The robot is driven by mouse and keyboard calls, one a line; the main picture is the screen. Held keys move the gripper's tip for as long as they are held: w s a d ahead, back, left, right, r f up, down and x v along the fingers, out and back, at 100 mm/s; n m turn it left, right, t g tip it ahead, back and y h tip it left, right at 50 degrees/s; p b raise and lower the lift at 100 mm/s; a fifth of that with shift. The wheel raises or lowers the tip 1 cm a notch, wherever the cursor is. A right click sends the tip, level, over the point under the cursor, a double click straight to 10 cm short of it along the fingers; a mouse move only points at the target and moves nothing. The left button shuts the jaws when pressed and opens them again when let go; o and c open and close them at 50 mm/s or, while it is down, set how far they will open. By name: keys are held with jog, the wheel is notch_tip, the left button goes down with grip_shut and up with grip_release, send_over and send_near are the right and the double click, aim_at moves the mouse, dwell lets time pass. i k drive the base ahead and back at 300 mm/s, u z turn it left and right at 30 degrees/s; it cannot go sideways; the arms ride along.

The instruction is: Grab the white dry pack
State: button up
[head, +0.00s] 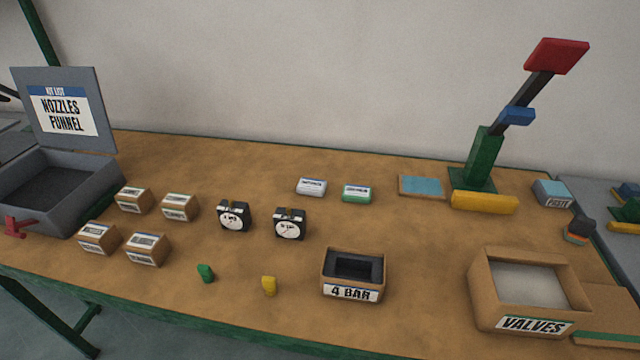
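A small white pack (311,187) with a dark-printed label lies flat on the wooden table (420,290), toward the back middle. It appears to be the white dry pack, though its print is too small to read. A similar pack with green sides (357,194) lies just to its right, with a small gap between them. Nothing covers the white pack. My gripper is not in view.
Two black gauges (234,216) (290,223) stand in front of the packs. A "4 BAR" box (352,292), a "VALVES" box (483,305) and a tall green-based lever stand (484,155) are rightward. Small cartons (147,249) and an open grey case (95,185) are left.

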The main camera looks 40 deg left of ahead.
aim_at(307, 186)
jog(key=z, duration=0.2)
jog(key=i, duration=0.15)
jog(key=u, duration=2.85)
jog(key=k, duration=0.7)
jog(key=z, duration=0.4)
jog(key=i, duration=1)
jog(key=z, duration=0.15)
